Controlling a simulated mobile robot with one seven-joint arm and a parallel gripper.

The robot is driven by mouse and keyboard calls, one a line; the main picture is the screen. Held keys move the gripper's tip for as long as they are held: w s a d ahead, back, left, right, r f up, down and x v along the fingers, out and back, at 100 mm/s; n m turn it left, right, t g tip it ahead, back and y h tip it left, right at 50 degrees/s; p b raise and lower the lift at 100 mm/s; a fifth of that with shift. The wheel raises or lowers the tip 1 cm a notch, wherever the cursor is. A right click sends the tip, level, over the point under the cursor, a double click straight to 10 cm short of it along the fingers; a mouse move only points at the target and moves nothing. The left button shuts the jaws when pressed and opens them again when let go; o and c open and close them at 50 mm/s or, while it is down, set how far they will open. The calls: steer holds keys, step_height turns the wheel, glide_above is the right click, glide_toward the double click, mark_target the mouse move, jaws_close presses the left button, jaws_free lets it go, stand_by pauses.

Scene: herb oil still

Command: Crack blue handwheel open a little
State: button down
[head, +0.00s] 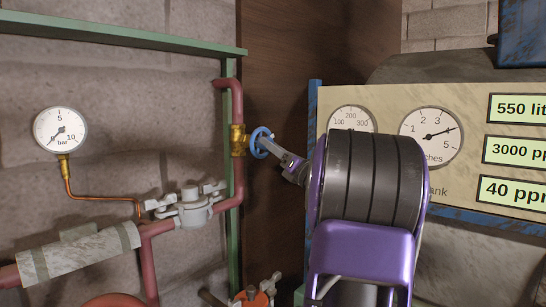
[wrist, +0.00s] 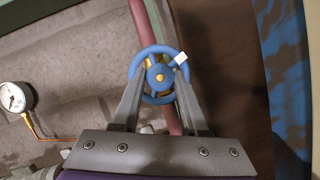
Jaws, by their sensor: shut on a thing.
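The blue handwheel (head: 261,143) sits on a brass valve (head: 238,140) in the upright red pipe. In the wrist view the handwheel (wrist: 158,75) is a blue ring with spokes, a yellow centre and a white mark at its upper right. My gripper (wrist: 160,98) has one finger on each side of the wheel's lower part and is shut on it. In the head view my gripper (head: 281,157) reaches the wheel from the right; its fingertips are partly hidden by my own arm.
A pressure gauge (head: 61,130) hangs at left on a copper tube. A grey clamp fitting (head: 194,207) sits lower on the red pipe. A panel (head: 381,177) with dials and displays stands at right. A brown board (head: 290,75) rises behind the wheel.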

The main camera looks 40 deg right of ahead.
steer(key=n+y+b, duration=0.1)
steer(key=n+y, duration=0.1)
steer(key=n, duration=0.2)
steer(key=n+y+b, duration=0.1)
steer(key=n+y, duration=0.1)
steer(key=n, duration=0.2)
steer(key=shift+d+b, duration=0.2)
steer(key=shift+b, duration=0.1)
steer(key=shift+c, duration=2.1)
jaws_free()
steer(key=v, duration=1.7)
steer(key=shift+d+f, duration=0.15)
steer(key=shift+f, duration=0.05)
steer(key=shift+s, duration=0.15)
